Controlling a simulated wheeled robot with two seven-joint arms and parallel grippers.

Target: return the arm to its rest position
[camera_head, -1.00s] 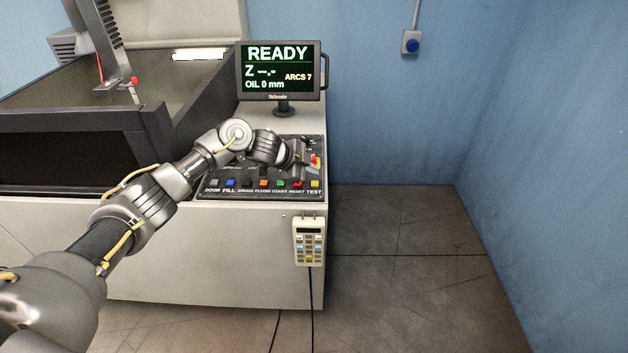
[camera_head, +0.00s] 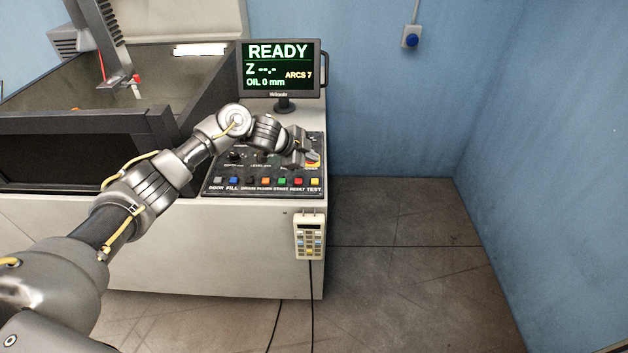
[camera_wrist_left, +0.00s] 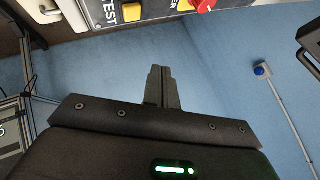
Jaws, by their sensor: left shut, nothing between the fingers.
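My left arm (camera_head: 150,190) comes in from the lower left and reaches over the control panel (camera_head: 225,187) of the machine. My left gripper (camera_head: 305,158) is above the right end of that panel, near the red and yellow switch. In the left wrist view its fingers (camera_wrist_left: 162,88) are shut together with nothing between them. The TEST label and a yellow button (camera_wrist_left: 131,12) show at the top of that view, apart from the fingers. My right gripper is in neither view.
A monitor (camera_head: 279,68) reading READY stands behind the panel. The open tank (camera_head: 75,120) is at the left. A handheld keypad (camera_head: 308,236) hangs on the cabinet front (camera_head: 200,255), its cable reaching the floor. Bare floor (camera_head: 400,275) lies right of the cabinet, before the blue wall (camera_head: 550,130).

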